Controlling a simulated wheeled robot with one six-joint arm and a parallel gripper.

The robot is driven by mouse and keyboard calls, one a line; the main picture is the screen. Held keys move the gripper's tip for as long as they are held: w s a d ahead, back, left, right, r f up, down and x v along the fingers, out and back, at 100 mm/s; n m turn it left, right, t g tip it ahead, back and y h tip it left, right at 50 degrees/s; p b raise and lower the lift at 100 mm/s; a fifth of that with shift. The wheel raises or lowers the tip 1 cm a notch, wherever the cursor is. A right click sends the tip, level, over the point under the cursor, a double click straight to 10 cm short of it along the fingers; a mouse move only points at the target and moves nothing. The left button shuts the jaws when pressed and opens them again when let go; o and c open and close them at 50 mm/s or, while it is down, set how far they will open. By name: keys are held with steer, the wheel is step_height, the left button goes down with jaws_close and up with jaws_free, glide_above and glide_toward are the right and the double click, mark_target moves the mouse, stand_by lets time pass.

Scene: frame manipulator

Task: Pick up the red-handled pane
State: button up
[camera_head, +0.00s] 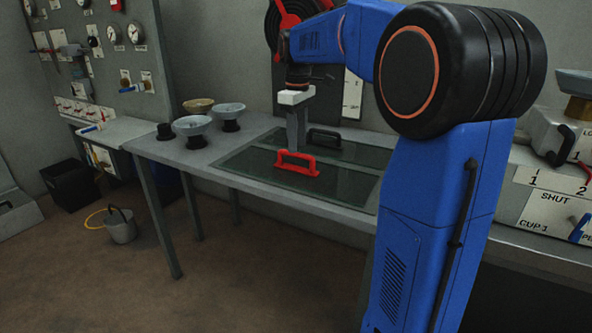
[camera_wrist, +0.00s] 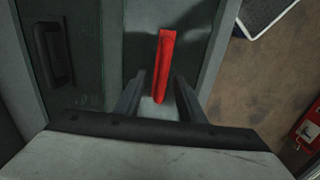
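The red handle (camera_head: 297,163) stands on a dark glass pane (camera_head: 248,165) lying flat on the grey table. In the wrist view the red handle (camera_wrist: 165,62) runs lengthwise up the middle. My gripper (camera_head: 297,148) points down at the handle, and its lower end appears just behind the handle in the head view. In the wrist view my gripper (camera_wrist: 158,85) is open, with one dark finger on each side of the handle's near end. No contact with the handle is visible. The height gap is hard to judge.
A second pane with a black handle (camera_head: 324,138) lies behind; that handle (camera_wrist: 52,54) shows left in the wrist view. Several bowls on dark stands, including one bowl (camera_head: 192,125), stand at the table's left. A bucket (camera_head: 122,226) and black bin (camera_head: 70,184) are on the floor.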

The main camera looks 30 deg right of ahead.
mark_target(296, 155)
steer(key=shift+a+f, duration=0.2)
steer(key=shift+f, duration=2.3)
jaws_close()
